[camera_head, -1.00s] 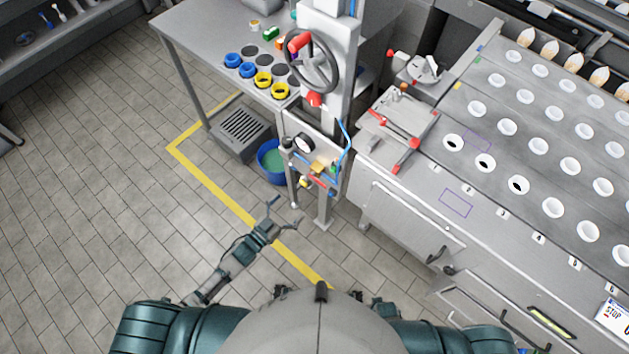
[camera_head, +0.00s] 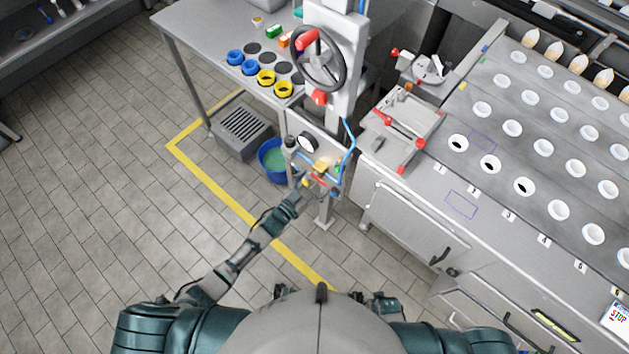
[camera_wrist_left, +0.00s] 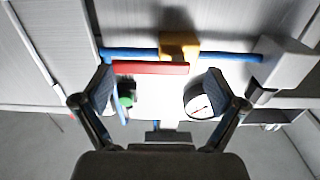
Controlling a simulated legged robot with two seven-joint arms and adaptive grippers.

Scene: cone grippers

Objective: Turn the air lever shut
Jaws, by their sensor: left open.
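The air lever is a red bar (camera_wrist_left: 150,67) in the left wrist view, lying almost level in front of a brass-yellow valve block (camera_wrist_left: 179,46) on a blue air line (camera_wrist_left: 225,56). In the head view the yellow block (camera_head: 322,168) sits low on the grey press stand, and the lever is small and partly hidden there. My left gripper (camera_head: 309,186) is at the valve. In the wrist view its open fingers (camera_wrist_left: 157,92) stand on either side below the red bar, with nothing clearly held. My right gripper is out of view.
A round gauge (camera_head: 306,142) and a black handwheel (camera_head: 319,58) are on the stand above. A blue bucket (camera_head: 264,170) stands left of the valve, near a grey table (camera_head: 190,37). A steel counter with cups (camera_head: 400,205) is at the right. The floor (camera_head: 120,200) at left is clear.

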